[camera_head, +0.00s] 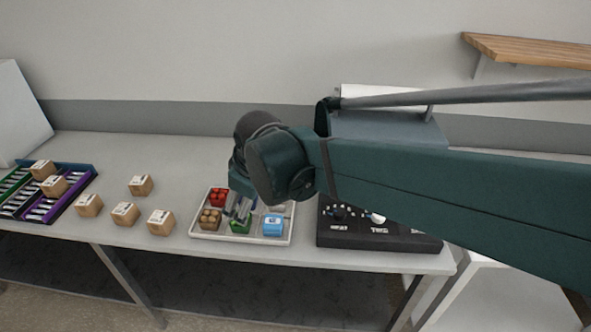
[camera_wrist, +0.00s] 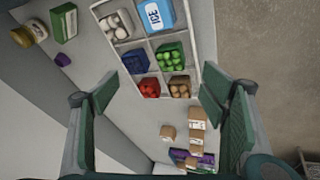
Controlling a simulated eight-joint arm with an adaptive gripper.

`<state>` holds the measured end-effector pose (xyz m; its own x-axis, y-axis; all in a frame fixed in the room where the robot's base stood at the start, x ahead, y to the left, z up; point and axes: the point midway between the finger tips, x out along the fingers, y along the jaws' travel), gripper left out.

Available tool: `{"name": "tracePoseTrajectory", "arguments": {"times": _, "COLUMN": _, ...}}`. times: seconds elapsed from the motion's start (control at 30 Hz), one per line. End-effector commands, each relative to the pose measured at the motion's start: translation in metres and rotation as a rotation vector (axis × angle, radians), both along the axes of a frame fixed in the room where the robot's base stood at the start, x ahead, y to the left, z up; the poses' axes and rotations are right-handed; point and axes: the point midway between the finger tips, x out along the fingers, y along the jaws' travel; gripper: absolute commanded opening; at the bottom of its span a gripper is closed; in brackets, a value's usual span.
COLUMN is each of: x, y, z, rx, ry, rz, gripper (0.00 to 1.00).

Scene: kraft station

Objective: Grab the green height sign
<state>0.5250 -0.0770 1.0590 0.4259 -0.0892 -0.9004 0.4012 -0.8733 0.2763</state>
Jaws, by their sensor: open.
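In the wrist view, a small green block with a pale edge (camera_wrist: 64,22) stands at the upper left, beside the tray; I cannot read any lettering on it, so I cannot tell for sure that it is the green height sign. I cannot make it out in the head view, where my arm covers part of the table. My gripper (camera_wrist: 158,90) is open and empty, its two fingers wide apart. In the head view my gripper (camera_head: 238,208) hangs over the white tray. The green block lies beyond and left of my fingers in the wrist view.
The white divided tray (camera_head: 199,235) holds red, brown, green and blue items. A black console (camera_head: 345,240) stands right of it. Several cardboard boxes (camera_head: 125,213) and a coloured rack (camera_head: 86,184) are at left. A jar (camera_wrist: 35,30) and purple piece (camera_wrist: 62,60) are near the green block.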

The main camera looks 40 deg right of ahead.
Motion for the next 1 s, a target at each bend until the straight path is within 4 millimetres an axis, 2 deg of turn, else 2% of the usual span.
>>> {"name": "tracePoseTrajectory", "arguments": {"times": 0.1, "x": 0.014, "y": -0.014, "z": 0.008, "rx": -0.035, "ry": 0.033, "rz": 0.053, "gripper": 0.72}}
{"name": "tracePoseTrajectory", "arguments": {"times": 0.47, "x": 0.05, "y": -0.058, "z": 0.015, "rx": -0.131, "ry": 0.136, "rz": 0.236, "gripper": 0.72}}
{"name": "tracePoseTrajectory", "arguments": {"times": 1.0, "x": 0.094, "y": -0.131, "z": 0.008, "rx": -0.227, "ry": 0.293, "rz": 0.524, "gripper": 0.72}}
